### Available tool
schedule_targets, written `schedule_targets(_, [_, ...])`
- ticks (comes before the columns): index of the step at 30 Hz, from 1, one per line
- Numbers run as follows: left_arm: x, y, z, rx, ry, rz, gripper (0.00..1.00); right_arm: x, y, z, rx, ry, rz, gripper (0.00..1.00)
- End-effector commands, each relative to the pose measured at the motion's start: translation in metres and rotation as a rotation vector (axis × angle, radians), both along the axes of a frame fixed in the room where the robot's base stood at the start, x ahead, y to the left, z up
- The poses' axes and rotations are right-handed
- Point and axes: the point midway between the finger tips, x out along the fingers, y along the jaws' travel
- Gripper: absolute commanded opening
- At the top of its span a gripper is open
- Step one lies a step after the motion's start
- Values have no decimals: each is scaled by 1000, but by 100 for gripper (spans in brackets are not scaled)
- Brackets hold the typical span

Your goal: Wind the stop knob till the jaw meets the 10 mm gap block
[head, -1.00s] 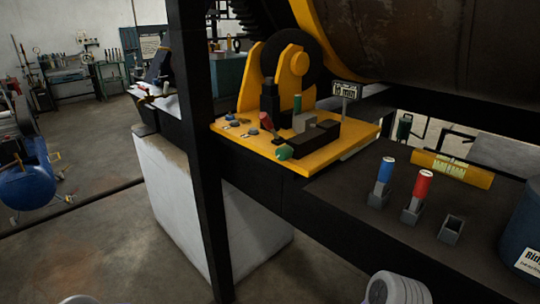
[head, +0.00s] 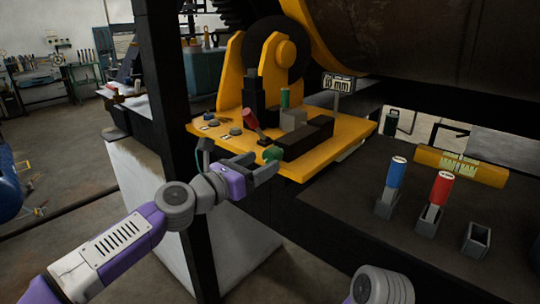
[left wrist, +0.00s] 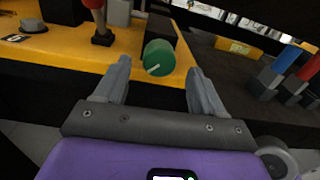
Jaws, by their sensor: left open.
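The green stop knob (head: 272,153) sits at the front edge of the yellow plate (head: 300,170), on the end of a black block (head: 308,138). In the left wrist view the knob (left wrist: 158,58) shows a pale line on its face. My left gripper (head: 268,168) is open just in front of the knob. The knob appears between and beyond the fingertips, apparently untouched. A green-handled block (head: 285,98) stands upright beside a grey block (head: 294,119). I cannot tell the gap at the jaw. A sign (head: 338,83) reads 10 mm. My right gripper is not in view.
A red-handled lever (head: 251,118) leans left of the knob. Blue (head: 396,172) and red (head: 441,187) handled blocks stand in holders at right, beside an empty holder (head: 476,240). A black post (head: 170,130) rises behind my left arm.

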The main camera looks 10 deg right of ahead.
Motion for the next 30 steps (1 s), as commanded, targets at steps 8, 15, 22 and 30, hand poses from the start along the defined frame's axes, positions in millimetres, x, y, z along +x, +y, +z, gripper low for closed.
schedule_targets(8, [22, -29, 1, 1, -1, 0, 70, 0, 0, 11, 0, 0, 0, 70])
schedule_targets(15, [28, -36, -1, 2, -1, 2, 70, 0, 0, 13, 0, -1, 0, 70])
schedule_targets(22, [28, -36, -1, 3, -2, 3, 65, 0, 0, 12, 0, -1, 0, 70])
schedule_targets(30, [28, -36, -1, 3, -2, 3, 24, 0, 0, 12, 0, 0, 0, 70])
